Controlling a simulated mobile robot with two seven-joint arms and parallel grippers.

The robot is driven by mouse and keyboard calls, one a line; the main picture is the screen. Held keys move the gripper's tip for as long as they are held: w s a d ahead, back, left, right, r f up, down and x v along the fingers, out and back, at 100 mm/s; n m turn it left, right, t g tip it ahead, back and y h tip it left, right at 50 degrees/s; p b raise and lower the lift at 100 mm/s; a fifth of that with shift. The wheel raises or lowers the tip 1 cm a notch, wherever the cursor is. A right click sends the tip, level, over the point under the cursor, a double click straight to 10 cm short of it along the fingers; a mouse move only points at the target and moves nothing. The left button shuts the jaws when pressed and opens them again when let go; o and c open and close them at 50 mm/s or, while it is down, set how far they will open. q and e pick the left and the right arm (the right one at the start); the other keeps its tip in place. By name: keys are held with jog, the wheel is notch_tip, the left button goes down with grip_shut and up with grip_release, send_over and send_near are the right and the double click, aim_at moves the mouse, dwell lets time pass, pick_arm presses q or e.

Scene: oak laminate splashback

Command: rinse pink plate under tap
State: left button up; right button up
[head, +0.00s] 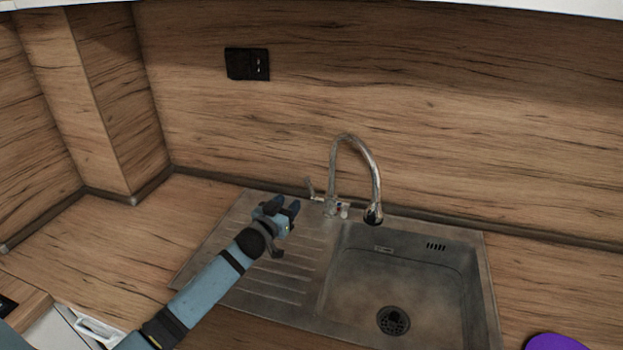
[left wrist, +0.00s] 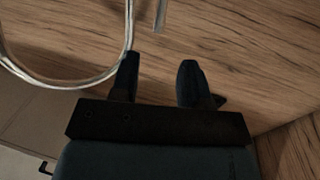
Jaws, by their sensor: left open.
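The chrome tap (head: 377,180) stands behind the sink, its arched spout over the basin. In the left wrist view, the two fingers (left wrist: 157,78) are spread, with the curved spout (left wrist: 70,84) at the upper left. No pink plate shows; a purple rounded thing (head: 556,342) is cut off at the bottom right, and I cannot tell what it is. My right gripper is out of view.
The steel basin (head: 350,290) is empty, with a dark drain (head: 393,320). The ribbed drainboard (head: 240,225) lies to its left. The wooden splashback (head: 460,120) with a black socket (head: 247,64) closes off the back. The counter at the left (head: 130,240) is clear.

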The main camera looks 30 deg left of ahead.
aim_at(307, 184)
pick_arm(q)
jog(key=w, duration=0.8)
jog(key=w+p, duration=0.1)
jog(key=w, duration=0.3)
jog(key=shift+a, duration=0.3)
